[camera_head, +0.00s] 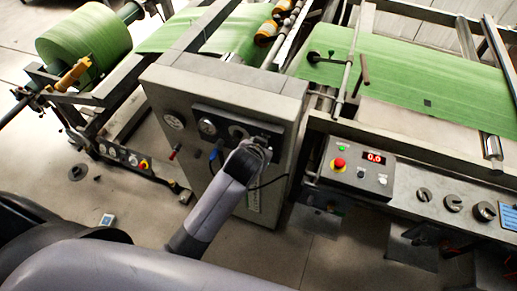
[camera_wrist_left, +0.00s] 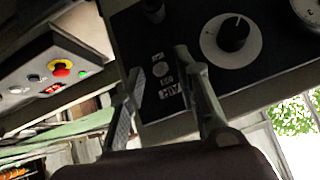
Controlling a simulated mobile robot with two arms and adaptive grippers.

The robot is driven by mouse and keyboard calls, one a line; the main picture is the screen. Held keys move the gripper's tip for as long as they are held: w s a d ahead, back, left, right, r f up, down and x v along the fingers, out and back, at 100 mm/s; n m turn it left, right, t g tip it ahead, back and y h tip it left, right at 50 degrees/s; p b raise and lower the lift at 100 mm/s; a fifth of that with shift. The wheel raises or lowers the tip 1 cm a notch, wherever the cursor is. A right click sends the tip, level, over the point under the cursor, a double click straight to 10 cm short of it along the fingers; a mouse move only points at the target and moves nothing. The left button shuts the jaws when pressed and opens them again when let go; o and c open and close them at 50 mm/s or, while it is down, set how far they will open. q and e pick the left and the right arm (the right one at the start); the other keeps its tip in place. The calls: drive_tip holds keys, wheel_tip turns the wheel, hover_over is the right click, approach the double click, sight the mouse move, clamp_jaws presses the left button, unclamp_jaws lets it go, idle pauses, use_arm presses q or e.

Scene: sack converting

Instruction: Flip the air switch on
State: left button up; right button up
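The air switch (camera_wrist_left: 160,69) is a small round light spot between two small labels on a black panel, above an "AIR" label (camera_wrist_left: 171,92) that appears inverted in the left wrist view. Its lever position cannot be made out. My left gripper (camera_wrist_left: 158,64) is open, its two fingers apart on either side of the switch area, with nothing seen between them. Contact with the panel cannot be told. In the head view, my left gripper (camera_head: 254,150) is at the right part of the black panel (camera_head: 222,127) and hides the switch there. My right gripper is not in view.
A black knob (camera_wrist_left: 234,34) on a white dial is close to the right finger. Green web (camera_head: 420,85) runs over rollers behind.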

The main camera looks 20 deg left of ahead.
use_arm(q)
drive_tip(key=v, duration=1.1)
drive_tip(key=shift+s+r, duration=0.15)
drive_tip(key=s+f+m+g+b, duration=0.1)
drive_tip(key=s+f+g+b, duration=0.2)
drive_tip(key=f, duration=1.6)
drive_tip(key=s+f+m+g+b, duration=0.1)
drive_tip(key=s+f+b, duration=0.3)
drive_tip(key=f, duration=1.6)
drive_tip(key=s+a+f+n+g+b, duration=0.1)
drive_tip(key=s+a+f+g+b, duration=0.1)
drive_tip(key=s+f, duration=1.1)
drive_tip(key=s+a+f+g+b, duration=0.2)
drive_tip(key=s+a+f+b, duration=0.3)
drive_tip(key=s+f, duration=0.8)
drive_tip(key=shift+s+a+n+h, duration=0.35)
drive_tip(key=shift+s+a, duration=0.35)
drive_tip(key=shift+a, duration=0.5)
